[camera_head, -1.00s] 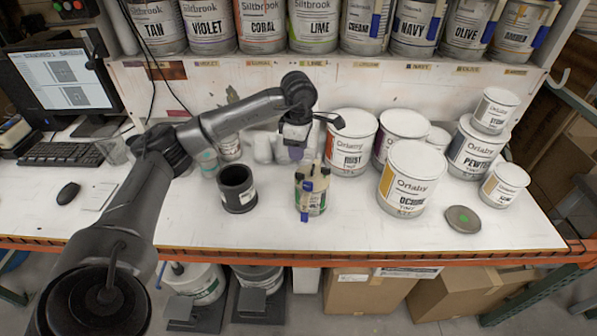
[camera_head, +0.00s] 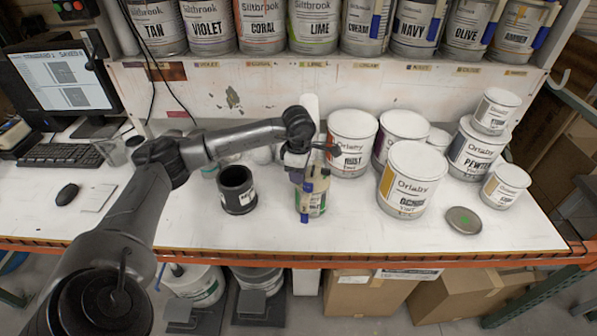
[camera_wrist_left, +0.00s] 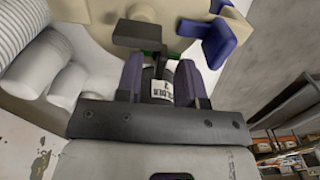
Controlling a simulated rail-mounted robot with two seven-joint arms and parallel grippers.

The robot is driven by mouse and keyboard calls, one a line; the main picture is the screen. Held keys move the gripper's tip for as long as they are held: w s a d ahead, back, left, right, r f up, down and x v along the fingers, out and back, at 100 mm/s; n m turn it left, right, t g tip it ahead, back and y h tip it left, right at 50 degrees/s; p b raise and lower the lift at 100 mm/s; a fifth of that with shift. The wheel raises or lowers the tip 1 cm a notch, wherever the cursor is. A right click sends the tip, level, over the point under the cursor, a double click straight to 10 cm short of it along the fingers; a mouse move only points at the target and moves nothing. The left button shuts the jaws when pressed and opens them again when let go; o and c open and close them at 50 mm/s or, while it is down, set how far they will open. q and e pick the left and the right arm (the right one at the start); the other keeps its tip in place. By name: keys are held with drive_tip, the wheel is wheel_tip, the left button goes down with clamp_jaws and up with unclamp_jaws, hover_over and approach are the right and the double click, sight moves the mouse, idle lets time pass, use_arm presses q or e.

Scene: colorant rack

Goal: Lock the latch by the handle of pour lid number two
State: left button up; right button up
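In the head view a cream pour lid with blue parts (camera_head: 306,196) stands on a can at the middle of the table. In the left wrist view its cream body shows at the top, with a blue piece (camera_wrist_left: 215,43) at the right. A dark handle-like part carries a white label (camera_wrist_left: 162,88) that seems to read 2. My left gripper (camera_head: 297,172) is at the back upper side of this lid. Its two fingers (camera_wrist_left: 160,78) stand apart on either side of the dark part; firm contact is not visible. The latch itself is not clear. My right gripper is not in view.
A black cup (camera_head: 237,190) stands left of the lidded can. Rust (camera_head: 352,146) and ochre (camera_head: 410,180) tins stand to the right, with a grey round lid (camera_head: 463,220) near the front edge. A shelf of labelled tins runs above. The front left of the table (camera_head: 180,215) is clear.

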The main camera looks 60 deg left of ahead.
use_arm(q)
clamp_jaws()
drive_tip(key=shift+m, duration=0.3)
drive_tip(key=m, duration=0.3)
drive_tip(key=shift+m, duration=0.4)
drive_tip(key=m, duration=0.3)
drive_tip(key=shift+w+m, duration=0.1)
drive_tip(key=shift+m, duration=0.2)
drive_tip(key=m, duration=0.4)
drive_tip(key=shift+w+m, duration=0.1)
drive_tip(key=shift+m, duration=1.9)
